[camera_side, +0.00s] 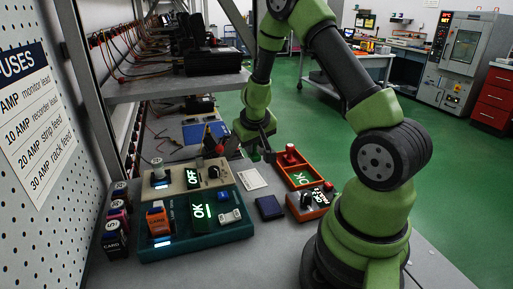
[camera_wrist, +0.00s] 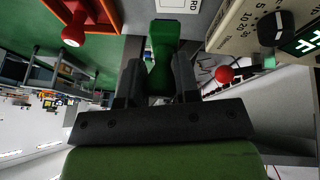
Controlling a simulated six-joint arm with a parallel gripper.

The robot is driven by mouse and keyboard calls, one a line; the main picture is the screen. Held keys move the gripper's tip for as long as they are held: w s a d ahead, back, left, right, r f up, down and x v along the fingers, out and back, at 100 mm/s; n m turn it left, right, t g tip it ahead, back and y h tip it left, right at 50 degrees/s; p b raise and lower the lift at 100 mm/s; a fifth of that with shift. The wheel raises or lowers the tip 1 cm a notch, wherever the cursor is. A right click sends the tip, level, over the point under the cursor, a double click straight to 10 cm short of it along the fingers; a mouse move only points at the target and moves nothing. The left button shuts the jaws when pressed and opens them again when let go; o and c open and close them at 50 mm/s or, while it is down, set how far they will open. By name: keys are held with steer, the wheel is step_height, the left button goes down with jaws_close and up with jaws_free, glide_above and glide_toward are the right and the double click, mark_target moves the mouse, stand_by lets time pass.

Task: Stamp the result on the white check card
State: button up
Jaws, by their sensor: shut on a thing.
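The white check card (camera_side: 252,179) lies flat on the bench between the beige unit and the orange tray; part of it shows at the top edge of the wrist view (camera_wrist: 178,5). My gripper (camera_side: 259,152) is above the bench, just behind the card. It is shut on a green stamp (camera_wrist: 164,45), seen between the fingers in the wrist view and small in the side view (camera_side: 255,155). The stamp is apart from the card. A red-knobbed stamp (camera_side: 291,154) stands in the orange tray (camera_side: 316,180), and shows at upper left in the wrist view (camera_wrist: 74,31).
A dark blue pad (camera_side: 269,207) lies in front of the card. The beige unit (camera_side: 178,181) reads OFF; the teal unit (camera_side: 160,246) in front reads OK. An orange-fronted device (camera_side: 311,204) sits at right. Several small labelled blocks (camera_side: 115,238) stand at left.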

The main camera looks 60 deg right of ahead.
mark_target(254, 155)
steer(key=shift+f, duration=2.85)
steer(key=shift+f, duration=0.55)
steer(key=shift+r, duration=0.1)
steer(key=shift+r, duration=3.45)
steer(key=s+d+r+m+g, duration=0.1)
steer(key=s+d+m+g, duration=0.15)
steer(key=s+m, duration=0.3)
steer(key=s+d+r+m+g, duration=0.2)
steer(key=s+d+m, duration=0.15)
steer(key=s, duration=0.35)
steer(key=shift+m+t+h, duration=0.25)
steer(key=shift+m+h, duration=0.05)
steer(key=shift+a+f, duration=0.2)
steer(key=shift+f, duration=2.2)
steer(key=shift+a+f, duration=0.2)
steer(key=shift+f, duration=2.2)
steer(key=shift+f, duration=0.15)
